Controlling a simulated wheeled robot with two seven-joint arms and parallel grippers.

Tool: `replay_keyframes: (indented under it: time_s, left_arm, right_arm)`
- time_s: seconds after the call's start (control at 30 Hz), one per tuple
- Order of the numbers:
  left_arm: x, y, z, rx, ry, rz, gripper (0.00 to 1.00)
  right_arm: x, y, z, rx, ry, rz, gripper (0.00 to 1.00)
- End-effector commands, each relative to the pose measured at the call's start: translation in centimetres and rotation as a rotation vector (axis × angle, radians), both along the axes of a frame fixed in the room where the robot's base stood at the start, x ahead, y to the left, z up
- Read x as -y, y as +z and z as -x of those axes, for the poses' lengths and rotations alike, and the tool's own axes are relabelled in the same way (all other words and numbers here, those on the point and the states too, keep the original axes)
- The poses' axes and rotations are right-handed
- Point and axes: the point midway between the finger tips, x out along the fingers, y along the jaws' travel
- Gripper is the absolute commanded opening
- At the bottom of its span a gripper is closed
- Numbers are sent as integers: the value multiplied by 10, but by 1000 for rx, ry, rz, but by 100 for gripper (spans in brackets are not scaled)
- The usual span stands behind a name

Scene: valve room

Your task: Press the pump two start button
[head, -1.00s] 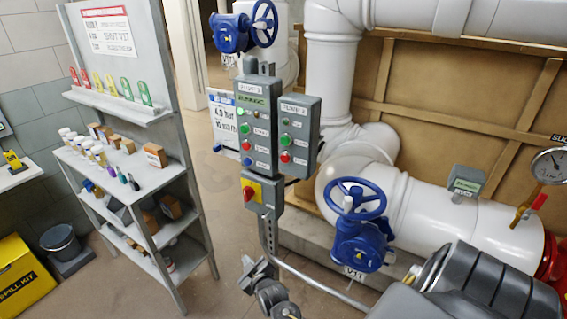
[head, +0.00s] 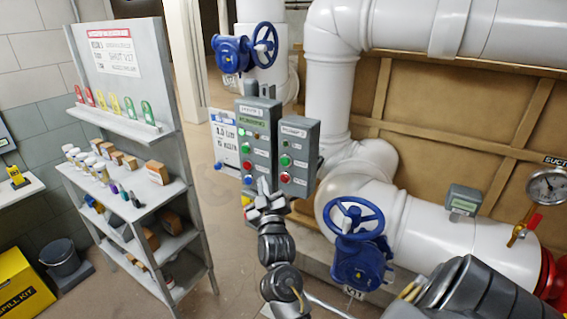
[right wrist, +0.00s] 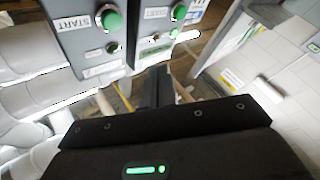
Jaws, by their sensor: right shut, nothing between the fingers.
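The pump two box (head: 299,150) is a grey panel to the right of the taller pump one box (head: 262,139). Its green start button (head: 285,160) sits above a red button (head: 285,177). In the right wrist view the green button (right wrist: 112,19) shows beside a START label. My right gripper (head: 264,188) is shut and empty, in front of the lower pump one box, below and left of the start button and apart from it. Its fingers (right wrist: 158,88) also show in the right wrist view. My left gripper is out of view.
A blue handwheel valve (head: 357,235) stands right of my right arm, another (head: 246,50) behind the boxes. A grey shelf (head: 160,200) with small items is at left. White pipes (head: 415,215) and a gauge (head: 546,187) fill the right.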

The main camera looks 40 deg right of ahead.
Motion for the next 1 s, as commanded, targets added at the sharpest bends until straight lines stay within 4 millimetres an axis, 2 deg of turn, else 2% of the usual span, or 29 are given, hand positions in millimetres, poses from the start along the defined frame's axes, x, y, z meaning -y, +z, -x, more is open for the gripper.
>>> replay_keyframes:
  time_s: [0.27,0.7,1.0]
  left_arm:
    - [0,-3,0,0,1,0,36]
    - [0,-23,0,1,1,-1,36]
    - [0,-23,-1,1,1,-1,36]
  right_arm:
    - [5,-1,-2,0,1,1,0]
    - [59,-3,-17,0,0,2,0]
    - [81,-1,-25,-2,1,1,0]
